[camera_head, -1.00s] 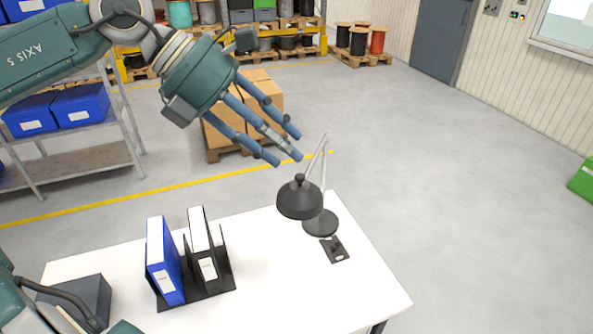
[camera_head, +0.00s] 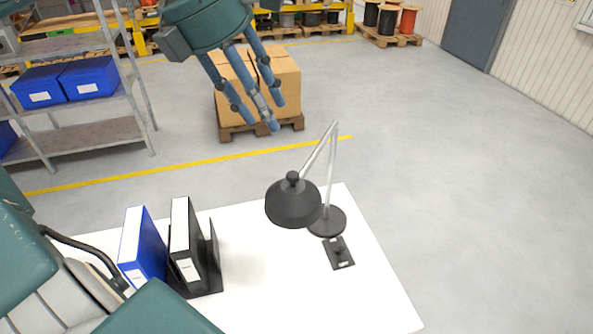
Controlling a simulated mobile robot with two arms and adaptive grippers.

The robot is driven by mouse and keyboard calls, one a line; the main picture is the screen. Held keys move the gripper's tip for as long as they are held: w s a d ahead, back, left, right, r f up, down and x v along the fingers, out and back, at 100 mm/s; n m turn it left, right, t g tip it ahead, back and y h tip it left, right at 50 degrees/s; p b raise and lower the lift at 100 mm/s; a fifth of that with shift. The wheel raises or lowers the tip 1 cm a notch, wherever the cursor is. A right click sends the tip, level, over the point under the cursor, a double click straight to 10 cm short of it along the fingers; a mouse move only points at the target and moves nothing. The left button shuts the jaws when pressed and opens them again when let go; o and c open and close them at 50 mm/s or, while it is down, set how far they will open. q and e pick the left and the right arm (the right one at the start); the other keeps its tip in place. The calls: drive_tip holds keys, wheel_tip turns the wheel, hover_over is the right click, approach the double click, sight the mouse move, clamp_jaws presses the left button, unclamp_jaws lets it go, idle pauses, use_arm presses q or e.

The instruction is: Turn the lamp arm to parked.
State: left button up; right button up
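The desk lamp has a black dome shade (camera_head: 293,204), a thin grey jointed arm (camera_head: 331,165) and a round black base (camera_head: 327,221) on the white table (camera_head: 275,275). Its arm rises from the base to a high elbow, then slopes down left to the shade, which hangs over the table. A small black plate (camera_head: 338,253) lies in front of the base. My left gripper (camera_head: 262,114) is above and to the left of the lamp, its blue fingers spread, empty and apart from it. My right gripper is out of view.
Parts of my own arm cover the lower left. Cartons on a pallet (camera_head: 270,127) stand behind the table. Open floor lies to the right.

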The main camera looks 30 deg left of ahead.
sight(292, 174)
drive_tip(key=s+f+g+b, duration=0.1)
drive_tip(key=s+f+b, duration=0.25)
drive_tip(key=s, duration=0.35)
use_arm(q)
drive_tip(key=p+x, duration=0.1)
drive_tip(key=x, duration=0.3)
drive_tip(key=p+x, duration=0.1)
drive_tip(key=x, duration=0.4)
drive_tip(key=s+p+x, duration=0.1)
drive_tip(key=x, duration=0.4)
drive_tip(key=shift+a+f, duration=0.35)
drive_tip(key=shift+a, duration=0.05)
drive_tip(key=shift+f, duration=0.2)
clamp_jaws()
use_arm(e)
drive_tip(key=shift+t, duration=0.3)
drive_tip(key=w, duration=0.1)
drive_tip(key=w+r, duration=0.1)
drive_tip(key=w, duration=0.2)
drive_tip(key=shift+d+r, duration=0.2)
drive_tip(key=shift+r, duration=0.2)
